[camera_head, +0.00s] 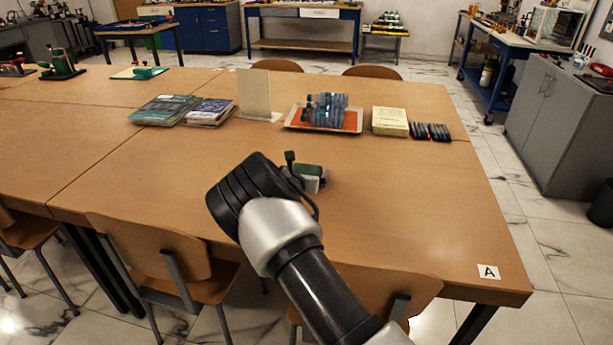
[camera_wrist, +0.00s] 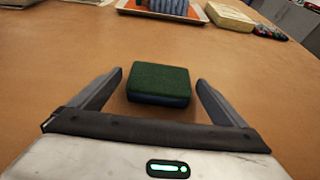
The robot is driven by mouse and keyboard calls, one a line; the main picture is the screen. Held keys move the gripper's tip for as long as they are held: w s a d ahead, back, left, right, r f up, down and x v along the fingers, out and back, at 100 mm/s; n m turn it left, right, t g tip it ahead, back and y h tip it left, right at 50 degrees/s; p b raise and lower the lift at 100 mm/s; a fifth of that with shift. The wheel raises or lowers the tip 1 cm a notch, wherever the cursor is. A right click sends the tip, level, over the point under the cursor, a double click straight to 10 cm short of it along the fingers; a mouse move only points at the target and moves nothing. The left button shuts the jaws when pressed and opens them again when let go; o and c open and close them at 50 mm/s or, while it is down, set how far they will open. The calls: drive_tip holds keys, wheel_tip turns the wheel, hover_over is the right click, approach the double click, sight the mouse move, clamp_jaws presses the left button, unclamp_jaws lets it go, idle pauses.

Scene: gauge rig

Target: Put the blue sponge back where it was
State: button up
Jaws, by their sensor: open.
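The sponge, a block with a dark green top and a dark blue lower part, lies on the table in the wrist view (camera_wrist: 158,82). My gripper (camera_wrist: 160,78) is open, with one finger on each side of the sponge and a visible gap to each. In the head view, the green top of the sponge (camera_head: 310,169) shows just beyond my wrist. My arm hides part of it and most of my gripper there.
On the wooden table (camera_head: 420,220), a tray (camera_head: 292,119) with an orange inside holds a bluish ribbed object (camera_head: 328,109). Beside it are an upright beige board (camera_head: 254,92), books (camera_head: 165,110), a cream block (camera_head: 390,121) and dark markers (camera_head: 430,132). The right front is clear around the "A" label (camera_head: 489,272).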

drive_tip(key=shift+w, duration=0.1)
drive_tip(key=shift+c, duration=0.3)
drive_tip(key=c, duration=1.1)
drive_tip(key=shift+r, duration=0.1)
drive_tip(key=shift+c, duration=0.2)
